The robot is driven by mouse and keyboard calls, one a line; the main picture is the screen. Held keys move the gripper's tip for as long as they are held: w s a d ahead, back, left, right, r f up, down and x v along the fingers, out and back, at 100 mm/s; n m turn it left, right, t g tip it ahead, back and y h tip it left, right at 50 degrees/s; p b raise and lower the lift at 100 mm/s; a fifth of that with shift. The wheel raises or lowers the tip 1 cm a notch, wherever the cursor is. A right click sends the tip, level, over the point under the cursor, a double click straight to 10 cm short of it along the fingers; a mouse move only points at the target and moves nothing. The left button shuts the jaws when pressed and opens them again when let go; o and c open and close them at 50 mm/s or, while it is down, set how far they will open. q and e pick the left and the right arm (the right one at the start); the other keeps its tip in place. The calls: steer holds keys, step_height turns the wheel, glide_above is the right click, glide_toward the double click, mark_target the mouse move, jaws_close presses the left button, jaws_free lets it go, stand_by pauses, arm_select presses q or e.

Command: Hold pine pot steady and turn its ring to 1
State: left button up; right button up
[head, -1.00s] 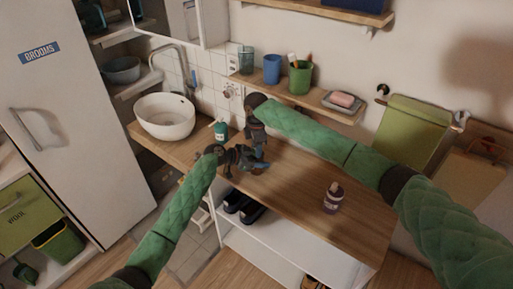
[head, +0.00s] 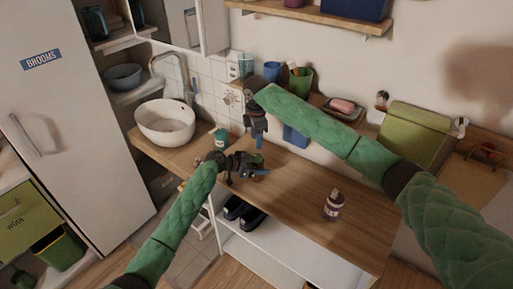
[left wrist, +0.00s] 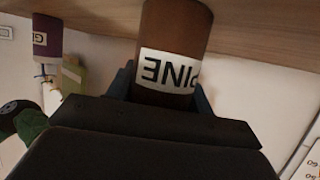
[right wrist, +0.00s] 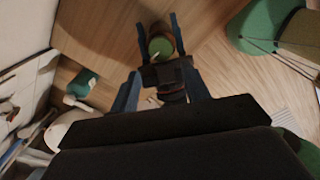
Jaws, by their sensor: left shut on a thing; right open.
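The pine pot shows in the left wrist view as a brown cylinder (left wrist: 176,30) with a white PINE label, appearing upside down. My left gripper (head: 258,170) is shut on it, one finger on each side, at the wooden counter. In the right wrist view the pot's round greenish top (right wrist: 160,46) lies between the left gripper's blue fingers. My right gripper (head: 257,138) is open and empty, above the pot and apart from it, pointing down. The ring's number cannot be read.
A purple bottle (head: 333,206) stands on the counter (head: 297,192) to the right. A teal bottle (head: 221,138) stands near the white basin (head: 165,122). A wall shelf with cups and a soap dish (head: 343,108) runs behind my right arm. The counter between pot and purple bottle is clear.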

steer(key=shift+r, duration=1.9)
arm_select(q)
steer(key=o, duration=1.1)
